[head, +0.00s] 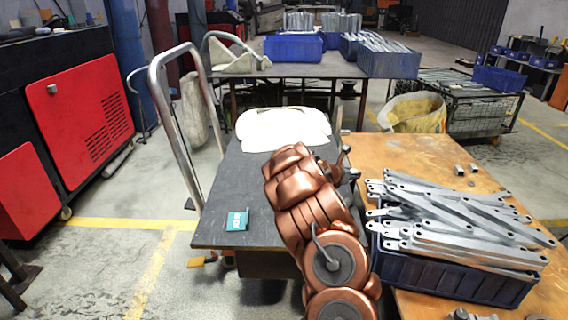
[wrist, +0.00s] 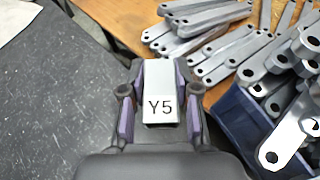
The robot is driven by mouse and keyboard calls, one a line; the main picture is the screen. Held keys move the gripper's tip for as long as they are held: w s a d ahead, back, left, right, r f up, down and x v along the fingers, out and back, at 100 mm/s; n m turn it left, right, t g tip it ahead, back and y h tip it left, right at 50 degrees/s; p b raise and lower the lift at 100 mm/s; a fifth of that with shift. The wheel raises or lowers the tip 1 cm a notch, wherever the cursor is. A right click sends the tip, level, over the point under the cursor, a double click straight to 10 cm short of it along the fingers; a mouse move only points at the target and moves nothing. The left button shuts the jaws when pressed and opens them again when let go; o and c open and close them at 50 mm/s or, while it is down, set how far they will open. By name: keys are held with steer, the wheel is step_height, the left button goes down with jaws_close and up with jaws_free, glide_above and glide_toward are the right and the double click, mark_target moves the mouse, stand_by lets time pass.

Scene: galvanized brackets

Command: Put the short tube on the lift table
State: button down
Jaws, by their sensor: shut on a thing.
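My gripper (wrist: 157,92) is shut on a short, straight-sided pale grey piece with a white Y5 label, which looks like the short tube (wrist: 158,74). Its two fingers press on the piece's left and right sides. In the head view my gripper (head: 346,168) is partly hidden by my copper arm, and the held tube cannot be made out. The lift table (head: 215,190) has a dark grey top and a tubular push handle at its left. In the wrist view its dark top (wrist: 55,100) lies below and left of my gripper, near the edge beside the wooden table.
A white cloth (head: 283,130) covers the lift table's far end, and a teal item (head: 237,220) lies near its front left. Between them the top is bare. The wooden table (head: 390,150) at right carries a blue crate (head: 455,278) heaped with flat brackets (head: 455,215).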

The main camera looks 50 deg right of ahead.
steer(key=w+a, duration=0.3)
steer(key=a, duration=0.1)
steer(key=w+a+f, duration=0.1)
steer(key=w+a, duration=0.2)
steer(key=a, duration=0.1)
steer(key=w+a, duration=0.3)
steer(key=a, duration=0.1)
steer(key=shift+w+a+f+b, duration=0.2)
steer(key=shift+b, duration=0.15)
steer(key=shift+f+b, duration=0.45)
steer(key=shift+f, duration=1.35)
steer(key=shift+f, duration=0.15)
steer(key=c, duration=0.9)
jaws_free()
steer(key=shift+o, duration=0.2)
steer(key=shift+a+r, duration=0.15)
steer(key=shift+r, duration=0.15)
steer(key=p+v, duration=0.2)
steer(key=v, duration=0.9)
steer(key=shift+a+r, duration=0.1)
steer(key=shift+a, duration=0.2)
